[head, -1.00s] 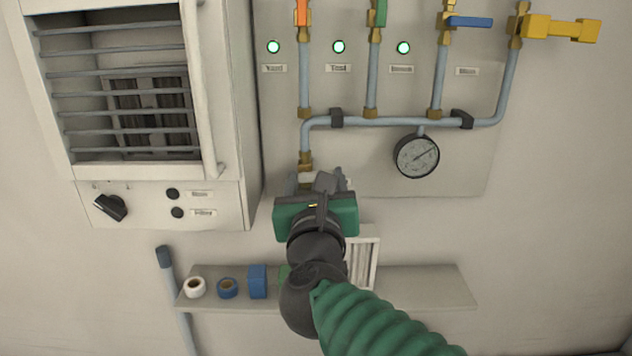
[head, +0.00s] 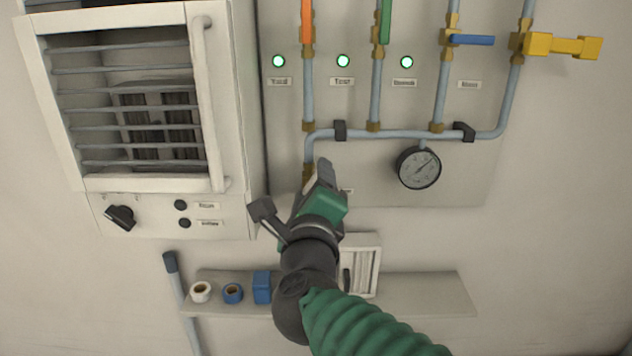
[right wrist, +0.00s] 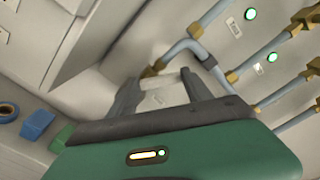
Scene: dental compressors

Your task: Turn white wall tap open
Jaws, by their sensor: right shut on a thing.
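The white wall tap sits below the brass fitting at the lower left end of the grey pipework. In the head view it is mostly hidden by my right gripper (head: 322,176), which is at the tap and turned at a slant. In the right wrist view, the tap's white handle (right wrist: 168,93) lies between the two dark fingers, below the brass fitting (right wrist: 152,70). The right gripper is shut on this handle. My left gripper is not in view.
Above are an orange lever (head: 307,22), a green lever (head: 385,22), a blue lever (head: 471,40) and a yellow lever (head: 562,46). A pressure gauge (head: 419,168) is to the right. A grilled cabinet (head: 229,130) stands left. A shelf (head: 425,293) with tape rolls is below.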

